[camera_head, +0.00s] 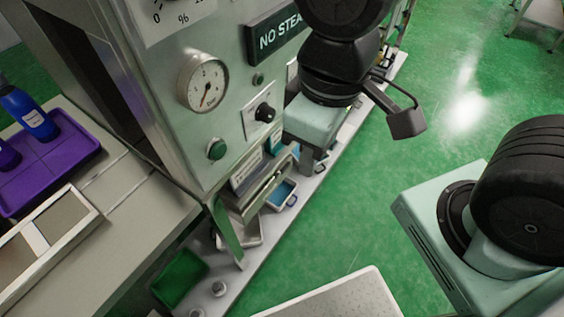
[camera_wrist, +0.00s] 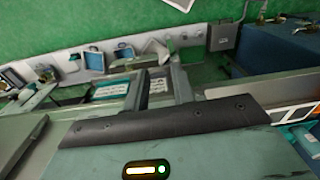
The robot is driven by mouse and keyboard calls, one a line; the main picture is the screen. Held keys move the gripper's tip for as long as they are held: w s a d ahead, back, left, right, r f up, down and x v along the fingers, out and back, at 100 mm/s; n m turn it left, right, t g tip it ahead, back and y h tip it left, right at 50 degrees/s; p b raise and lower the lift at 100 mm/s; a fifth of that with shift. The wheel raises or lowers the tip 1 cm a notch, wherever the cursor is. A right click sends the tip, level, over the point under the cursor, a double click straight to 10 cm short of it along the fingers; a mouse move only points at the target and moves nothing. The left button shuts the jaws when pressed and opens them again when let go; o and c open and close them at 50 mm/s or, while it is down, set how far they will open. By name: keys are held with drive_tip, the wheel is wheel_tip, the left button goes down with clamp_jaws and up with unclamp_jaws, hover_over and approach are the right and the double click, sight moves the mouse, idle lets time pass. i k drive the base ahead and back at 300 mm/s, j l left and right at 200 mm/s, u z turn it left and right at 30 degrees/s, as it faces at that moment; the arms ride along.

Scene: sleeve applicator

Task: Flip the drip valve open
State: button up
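My gripper (camera_head: 309,162) is beside the front of the grey-green machine (camera_head: 222,135), just right of its black knob. It also shows in the wrist view (camera_wrist: 160,84), where its two grey fingers stand apart with nothing held between them. I cannot pick out the drip valve for certain in either view. Small brass fittings (camera_wrist: 263,17) show at the upper right of the wrist view, on or beside a dark blue box, away from the fingers. I cannot tell whether one of them is the valve. My arm hides part of the machine's right side in the head view.
The machine carries a dial gauge (camera_head: 203,83), a black knob (camera_head: 264,112), a green button (camera_head: 216,149) and a "NO STEAM" sign (camera_head: 275,38). A purple tray (camera_head: 72,165) with blue bottles is at left. Green floor is open at right.

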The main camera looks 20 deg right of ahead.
sight(283, 170)
drive_tip(key=j+z, duration=0.55)
drive_tip(key=z, duration=0.2)
